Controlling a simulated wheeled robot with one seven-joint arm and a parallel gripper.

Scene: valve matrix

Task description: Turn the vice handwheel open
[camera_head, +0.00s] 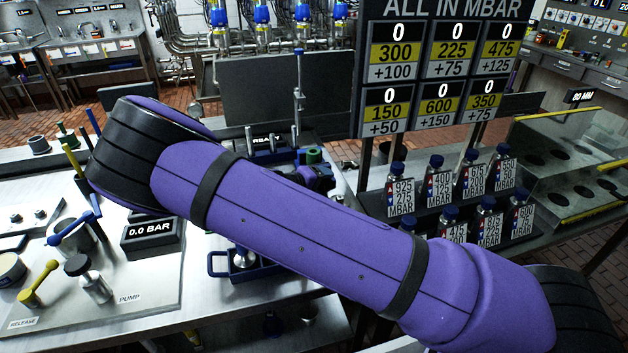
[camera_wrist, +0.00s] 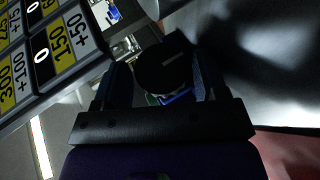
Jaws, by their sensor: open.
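My gripper (camera_wrist: 157,82) shows in the wrist view with its two dark fingers apart. A dark round thing (camera_wrist: 165,66) shows between or just beyond the fingers; I cannot tell whether it is the vice handwheel or whether the fingers touch it. A bit of blue (camera_wrist: 178,97) shows below it. In the head view my purple arm crosses the bench and hides most of the middle.
A blue-handled tray (camera_head: 222,266) with a silver piece sits below my arm. A pump panel (camera_head: 120,322) with levers and a 0.0 BAR display (camera_head: 149,231) is at left. Labelled bottles (camera_head: 401,190) stand on racks at right under the MBAR board (camera_head: 440,65).

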